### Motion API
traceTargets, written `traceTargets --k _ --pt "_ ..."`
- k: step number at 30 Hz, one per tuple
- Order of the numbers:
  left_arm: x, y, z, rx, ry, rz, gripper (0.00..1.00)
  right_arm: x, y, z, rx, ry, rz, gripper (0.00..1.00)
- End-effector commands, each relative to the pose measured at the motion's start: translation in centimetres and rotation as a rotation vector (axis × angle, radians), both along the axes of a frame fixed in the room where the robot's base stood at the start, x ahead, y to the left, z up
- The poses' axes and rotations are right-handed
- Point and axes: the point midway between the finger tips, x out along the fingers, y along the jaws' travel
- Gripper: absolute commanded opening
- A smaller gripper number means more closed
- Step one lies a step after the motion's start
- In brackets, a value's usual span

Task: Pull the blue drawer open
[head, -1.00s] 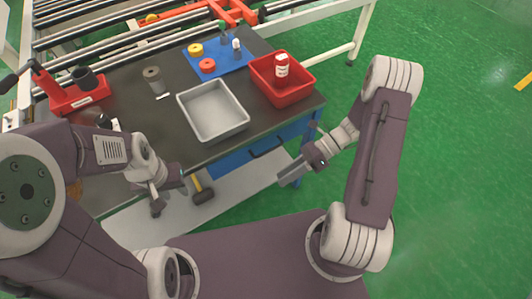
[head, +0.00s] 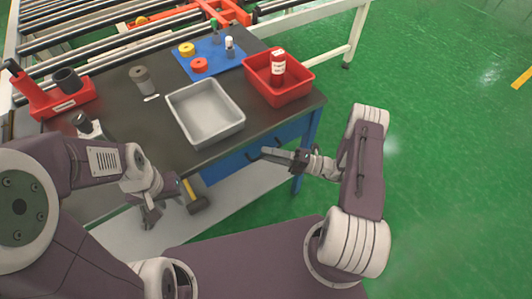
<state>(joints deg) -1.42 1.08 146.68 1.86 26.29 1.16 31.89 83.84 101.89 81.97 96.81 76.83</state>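The blue drawer (head: 225,167) is in the front of the workbench, under the dark top. It looks closed. Its dark handle (head: 252,156) is partly hidden by my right gripper (head: 272,153). The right gripper points left, with its fingertips close to the drawer front at the handle. I cannot tell whether it touches the handle or whether its fingers are apart. My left gripper (head: 163,208) hangs in front of the bench at the left, pointing down. Its fingers look apart with nothing between them.
On the bench top (head: 150,118) are a grey tray (head: 206,138), a red bin (head: 300,93) with a bottle, a blue mat (head: 228,67) with small items, and a red holder (head: 50,108). Green floor at the right is clear.

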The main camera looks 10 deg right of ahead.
Motion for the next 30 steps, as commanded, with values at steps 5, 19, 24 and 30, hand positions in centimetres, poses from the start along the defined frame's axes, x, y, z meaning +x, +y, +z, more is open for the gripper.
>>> traceTargets --k 5,19,24,30 --pt "-0.01 0.0 -0.01 0.0 0.0 0.0 0.36 0.42 0.96 0.14 0.0 0.0 0.001 0.33" --pt "-0.01 0.0 -0.02 0.0 0.0 0.0 0.36 0.4 0.94 0.11 0.0 0.0 0.001 0.0" --pt "-0.01 0.0 -0.02 0.0 0.0 0.0 0.36 0.39 0.94 0.11 -0.001 0.0 0.001 0.0" --pt "0.0 0.0 -0.02 0.0 0.0 0.0 0.36 0.39 0.94 0.1 -0.001 0.0 0.001 0.0"
